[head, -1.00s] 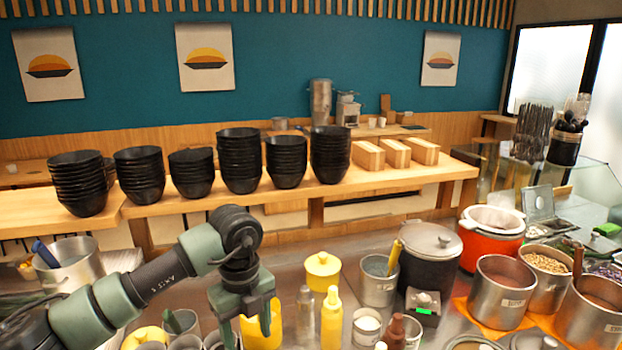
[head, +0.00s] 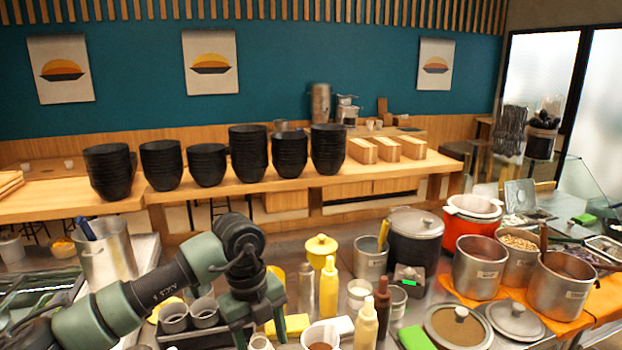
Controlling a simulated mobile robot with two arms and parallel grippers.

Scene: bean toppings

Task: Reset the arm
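My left arm (head: 160,280) comes in from the lower left of the head view, bent at its elbow joint. The fingertips are near the picture's bottom edge. My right arm and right gripper are not in view.
Yellow bottles (head: 328,290), a dark red bottle (head: 382,298) and a yellow-lidded pot (head: 321,250) stand right of my gripper. Steel pots (head: 480,265) and a black cooker (head: 414,238) are further right. Stacked black bowls (head: 248,153) line the back counter.

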